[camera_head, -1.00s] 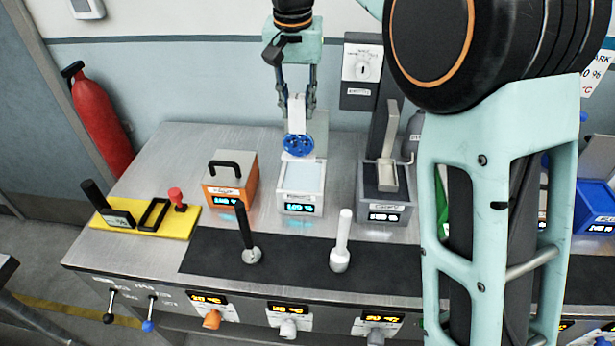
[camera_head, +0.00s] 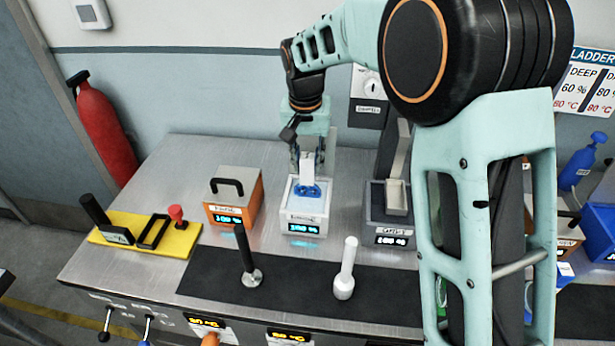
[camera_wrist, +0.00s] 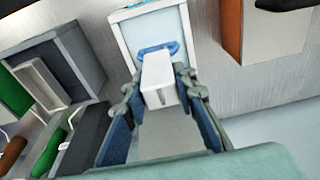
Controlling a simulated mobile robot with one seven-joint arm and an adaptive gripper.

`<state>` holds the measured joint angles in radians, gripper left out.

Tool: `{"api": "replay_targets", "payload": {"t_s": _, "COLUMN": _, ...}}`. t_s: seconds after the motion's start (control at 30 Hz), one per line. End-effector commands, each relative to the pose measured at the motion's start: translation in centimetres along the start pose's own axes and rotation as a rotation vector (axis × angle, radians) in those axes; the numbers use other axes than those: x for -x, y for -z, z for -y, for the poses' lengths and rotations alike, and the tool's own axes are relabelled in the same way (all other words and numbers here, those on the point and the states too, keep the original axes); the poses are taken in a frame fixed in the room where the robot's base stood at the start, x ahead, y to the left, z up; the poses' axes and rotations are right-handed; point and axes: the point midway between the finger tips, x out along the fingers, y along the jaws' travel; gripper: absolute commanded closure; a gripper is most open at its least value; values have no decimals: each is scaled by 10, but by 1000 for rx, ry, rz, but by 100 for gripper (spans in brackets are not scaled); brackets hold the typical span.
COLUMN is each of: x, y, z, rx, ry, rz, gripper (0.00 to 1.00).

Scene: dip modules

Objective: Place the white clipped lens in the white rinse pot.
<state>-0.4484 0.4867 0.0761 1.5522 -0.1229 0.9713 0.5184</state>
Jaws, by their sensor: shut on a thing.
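My gripper (camera_head: 307,158) is shut on the white handle (camera_head: 307,169) of the clipped lens. The blue lens end (camera_head: 309,190) hangs below the handle, at the open top of the white pot (camera_head: 303,229). I cannot tell whether its lower edge is below the rim. In the wrist view the handle (camera_wrist: 158,82) sits between my fingers (camera_wrist: 157,92), with the blue lens end (camera_wrist: 158,50) over the pot (camera_wrist: 125,14). The pot has a lit cyan display on its front.
An orange box (camera_head: 232,194) with a black-handled lid stands left of the pot. A dark grey pot (camera_head: 390,226) with a grey piece stands to its right. Black-handled (camera_head: 247,262) and white-handled (camera_head: 345,272) tools stand in front on the dark mat. A yellow tray (camera_head: 146,239) lies far left.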

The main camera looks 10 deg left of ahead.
Motion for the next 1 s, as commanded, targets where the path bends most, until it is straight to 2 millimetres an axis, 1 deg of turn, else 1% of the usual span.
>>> {"api": "replay_targets", "payload": {"t_s": 0.07, "x": -6, "y": -1, "z": 0, "rx": 0, "ry": -1, "rz": 2, "gripper": 100}}
{"api": "replay_targets", "payload": {"t_s": 0.2, "x": -28, "y": -5, "z": 0, "rx": 1, "ry": -2, "rz": 4, "gripper": 100}}
{"api": "replay_targets", "payload": {"t_s": 0.33, "x": -43, "y": -7, "z": 0, "rx": 0, "ry": 0, "rz": 2, "gripper": 100}}
{"api": "replay_targets", "payload": {"t_s": 0.4, "x": -46, "y": -8, "z": 0, "rx": -1, "ry": 0, "rz": 1, "gripper": 100}}
{"api": "replay_targets", "payload": {"t_s": 0.63, "x": -47, "y": -7, "z": 0, "rx": -1, "ry": 0, "rz": 0, "gripper": 100}}
{"api": "replay_targets", "payload": {"t_s": 0.77, "x": -51, "y": -8, "z": 0, "rx": 0, "ry": 0, "rz": 0, "gripper": 100}}
{"api": "replay_targets", "payload": {"t_s": 0.8, "x": -51, "y": -8, "z": 0, "rx": 0, "ry": 0, "rz": 0, "gripper": 74}}
{"api": "replay_targets", "payload": {"t_s": 0.93, "x": -50, "y": -8, "z": 0, "rx": 0, "ry": 0, "rz": 1, "gripper": 59}}
{"api": "replay_targets", "payload": {"t_s": 0.97, "x": -50, "y": -8, "z": 0, "rx": 0, "ry": 0, "rz": 1, "gripper": 57}}
{"api": "replay_targets", "payload": {"t_s": 1.0, "x": -50, "y": -8, "z": 0, "rx": 0, "ry": 0, "rz": 1, "gripper": 57}}
